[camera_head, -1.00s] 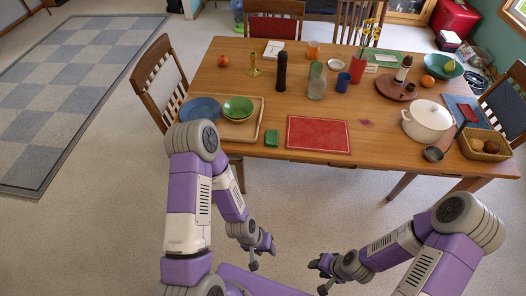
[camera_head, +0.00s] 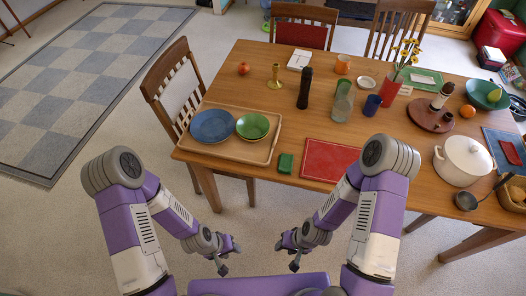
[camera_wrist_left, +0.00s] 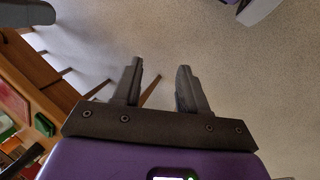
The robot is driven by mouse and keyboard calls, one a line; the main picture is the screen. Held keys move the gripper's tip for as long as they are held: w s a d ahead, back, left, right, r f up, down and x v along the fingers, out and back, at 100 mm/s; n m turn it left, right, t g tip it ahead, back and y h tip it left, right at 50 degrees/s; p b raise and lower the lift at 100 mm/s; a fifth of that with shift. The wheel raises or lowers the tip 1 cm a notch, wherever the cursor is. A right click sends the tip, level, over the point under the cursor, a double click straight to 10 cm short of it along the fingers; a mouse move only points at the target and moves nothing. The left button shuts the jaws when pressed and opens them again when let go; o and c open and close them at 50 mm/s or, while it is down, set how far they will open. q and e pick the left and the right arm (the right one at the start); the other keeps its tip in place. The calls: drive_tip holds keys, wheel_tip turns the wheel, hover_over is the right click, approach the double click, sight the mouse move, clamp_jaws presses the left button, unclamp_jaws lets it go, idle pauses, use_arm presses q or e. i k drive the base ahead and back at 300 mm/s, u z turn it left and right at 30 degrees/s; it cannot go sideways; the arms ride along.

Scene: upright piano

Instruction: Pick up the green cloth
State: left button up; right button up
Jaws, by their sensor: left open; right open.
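A small folded green cloth (camera_head: 286,163) lies on the wooden table (camera_head: 335,195) near its front edge, just left of the red mat. My left gripper (camera_head: 228,259) is open and empty, below and in front of the table edge, to the left of the cloth. In the left wrist view its two fingers (camera_wrist_left: 157,85) are apart with floor behind them. My right gripper (camera_head: 287,258) is open, in front of the table and below the cloth. Neither gripper touches the cloth.
A wooden tray (camera_head: 262,155) with a blue plate (camera_head: 212,126) and a green bowl (camera_head: 253,126) is left of the cloth. A red mat (camera_head: 328,160) is to its right. A white pot (camera_head: 463,161) stands at the right. A chair (camera_head: 176,85) stands at the table's left end.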

sight(285, 161)
drive_tip(key=z, duration=0.1)
drive_tip(key=i, duration=0.75)
drive_tip(key=u, duration=0.3)
drive_tip(key=k, duration=1)
drive_tip(key=z, duration=0.05)
drive_tip(key=i, duration=1.05)
drive_tip(key=z, duration=0.2)
